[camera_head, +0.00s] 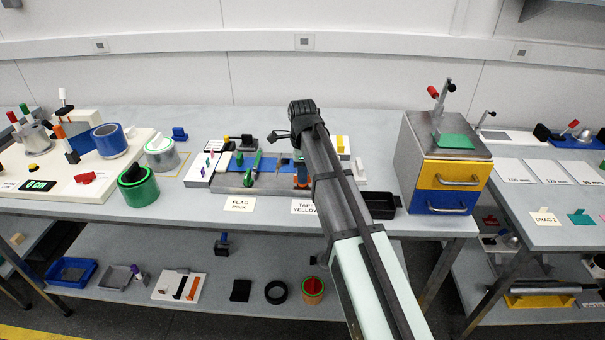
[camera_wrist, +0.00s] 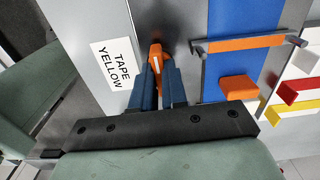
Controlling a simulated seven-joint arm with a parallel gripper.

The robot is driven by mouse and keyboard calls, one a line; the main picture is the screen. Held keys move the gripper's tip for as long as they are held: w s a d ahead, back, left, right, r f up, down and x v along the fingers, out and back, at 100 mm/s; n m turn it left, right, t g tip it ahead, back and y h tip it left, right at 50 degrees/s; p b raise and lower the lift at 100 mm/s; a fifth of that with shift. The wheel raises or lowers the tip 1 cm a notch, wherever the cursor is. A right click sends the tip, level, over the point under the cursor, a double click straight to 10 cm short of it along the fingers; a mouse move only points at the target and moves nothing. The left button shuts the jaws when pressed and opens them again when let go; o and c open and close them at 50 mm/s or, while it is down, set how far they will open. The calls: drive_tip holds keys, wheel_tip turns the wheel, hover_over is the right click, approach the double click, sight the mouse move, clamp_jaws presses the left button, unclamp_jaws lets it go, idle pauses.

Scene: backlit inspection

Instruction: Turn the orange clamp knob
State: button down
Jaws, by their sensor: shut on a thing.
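The orange clamp knob (camera_wrist: 155,51), with a white line on it, shows between the blue fingertips of my gripper (camera_wrist: 160,77) in the wrist view. My gripper is shut on it, and the fingers hide its lower part. The knob is beside the white TAPE YELLOW label (camera_wrist: 116,64). In the head view my arm covers most of this spot. Only a bit of orange (camera_head: 302,176) shows left of the arm, and I cannot tell which part it is.
An orange bar (camera_wrist: 245,43) crosses a blue strip (camera_wrist: 240,18), with an orange block (camera_wrist: 239,88) near it. Red (camera_wrist: 288,93) and yellow (camera_wrist: 283,113) pieces lie farther right. A black tray (camera_head: 380,206) and a drawer cabinet (camera_head: 420,160) stand right of my arm.

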drive_tip(key=n, duration=0.8)
drive_tip(key=shift+n, duration=0.3)
drive_tip(key=n, duration=0.4)
drive_tip(key=shift+n, duration=0.3)
drive_tip(key=n, duration=0.4)
drive_tip(key=shift+n, duration=0.3)
drive_tip(key=c, duration=1.2)
unclamp_jaws()
drive_tip(key=shift+o, duration=0.2)
wheel_tip(320, 180, up, 14)
